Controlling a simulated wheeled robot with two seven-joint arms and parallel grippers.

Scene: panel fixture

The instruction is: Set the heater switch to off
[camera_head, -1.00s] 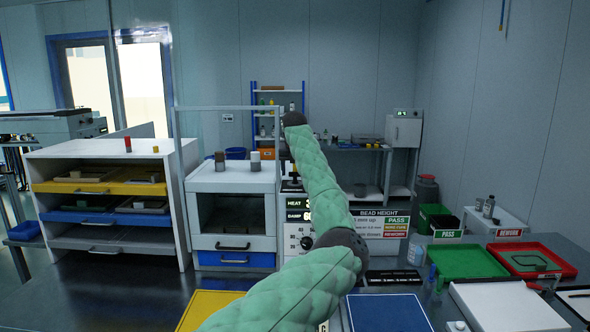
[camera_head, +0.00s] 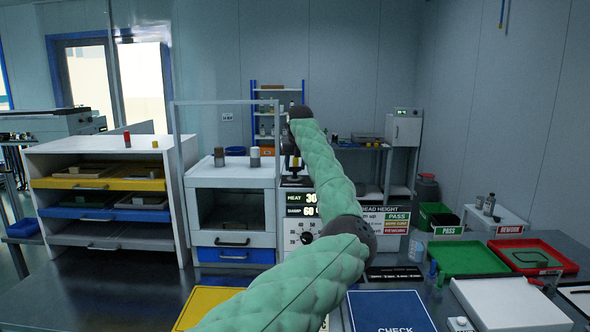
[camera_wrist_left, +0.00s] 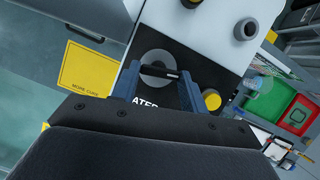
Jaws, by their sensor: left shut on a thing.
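The heater switch (camera_wrist_left: 158,71) shows in the left wrist view as a dark bar handle on a round grey disc. Below it, the white letters "ATER" are readable on a black plate, with the rest of the word hidden. My left gripper (camera_wrist_left: 159,77) has its blue fingers on either side of the bar and is shut on it. In the head view, my green left arm crosses in front of the control panel (camera_head: 294,226), covering the switch and gripper. The panel's displays read HEAT 30 and DAMP 60. My right gripper is not in view.
A white cabinet with a clear window (camera_head: 231,178) stands left of the panel. Further left is a shelf unit with yellow and blue drawers (camera_head: 95,214). A green tray (camera_head: 468,258) and a red tray (camera_head: 530,257) lie at the right. A yellow knob (camera_wrist_left: 211,100) is close beside my left gripper.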

